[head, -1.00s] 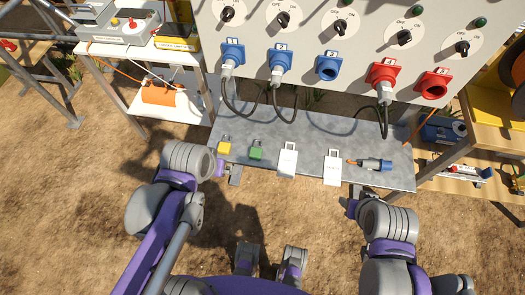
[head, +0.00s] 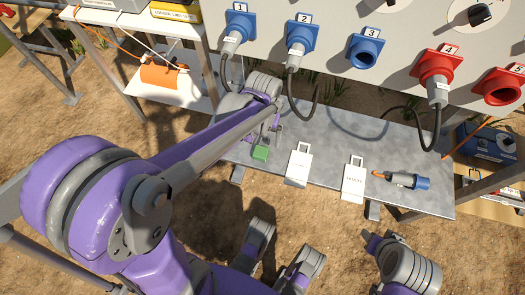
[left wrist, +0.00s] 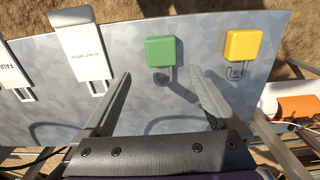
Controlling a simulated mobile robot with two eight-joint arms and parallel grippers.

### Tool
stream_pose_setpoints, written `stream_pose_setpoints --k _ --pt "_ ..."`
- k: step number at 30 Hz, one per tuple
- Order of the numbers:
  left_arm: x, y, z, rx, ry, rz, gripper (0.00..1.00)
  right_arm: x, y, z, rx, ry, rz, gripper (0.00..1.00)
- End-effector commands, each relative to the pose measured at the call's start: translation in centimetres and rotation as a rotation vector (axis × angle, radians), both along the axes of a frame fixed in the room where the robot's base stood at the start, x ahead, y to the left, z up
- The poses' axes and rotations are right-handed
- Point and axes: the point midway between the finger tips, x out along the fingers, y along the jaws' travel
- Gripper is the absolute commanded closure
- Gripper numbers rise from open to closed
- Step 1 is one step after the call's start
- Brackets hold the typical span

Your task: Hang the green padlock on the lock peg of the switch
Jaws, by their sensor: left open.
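The green padlock (head: 260,153) lies on the grey metal shelf; in the left wrist view its green body (left wrist: 161,51) has its shackle pointing toward my gripper. My left gripper (head: 272,130) is over the shelf beside it, open and empty. In the left wrist view, the fingers of my left gripper (left wrist: 162,78) are spread to either side of the shackle, with no contact visible. My right gripper (head: 369,240) is in front of the shelf; its jaws are unclear. A rotary switch (head: 481,14) is partly visible at the top right; I cannot make out a lock peg.
A yellow padlock (left wrist: 243,45) lies beside the green one, hidden by my arm in the head view. White tags (head: 298,165) (head: 353,180) and a blue plug (head: 408,180) lie on the shelf (head: 330,140). Cables hang from the panel sockets behind it.

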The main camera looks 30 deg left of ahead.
Motion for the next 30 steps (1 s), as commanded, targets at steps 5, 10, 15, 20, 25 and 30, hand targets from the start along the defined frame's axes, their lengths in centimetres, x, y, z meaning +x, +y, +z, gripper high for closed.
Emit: stream_pose_setpoints --k 5,10,15,20,25,30 --pt "-0.1 0.1 -1.2 0.000 0.000 0.000 0.05 0.1 0.0 -0.6 0.000 0.002 0.000 0.50" --pt "-0.3 0.3 -3.9 0.000 0.001 0.000 0.05 0.2 0.0 -1.9 0.000 0.007 0.000 0.50" --pt "-0.3 0.3 -5.5 0.000 0.000 0.000 0.05 0.3 0.0 -2.5 0.000 0.009 0.000 0.50" --pt "-0.3 0.3 -5.3 0.000 -0.001 0.000 0.05 0.2 0.0 -2.4 0.000 0.008 0.000 0.50" --pt "-0.3 0.3 -5.3 0.000 -0.001 0.000 0.30 0.2 0.0 -2.4 0.000 0.008 0.000 0.50" --pt "-0.3 0.3 -5.3 0.000 -0.001 -0.001 0.61 0.2 0.0 -2.4 0.000 0.008 0.000 0.50"
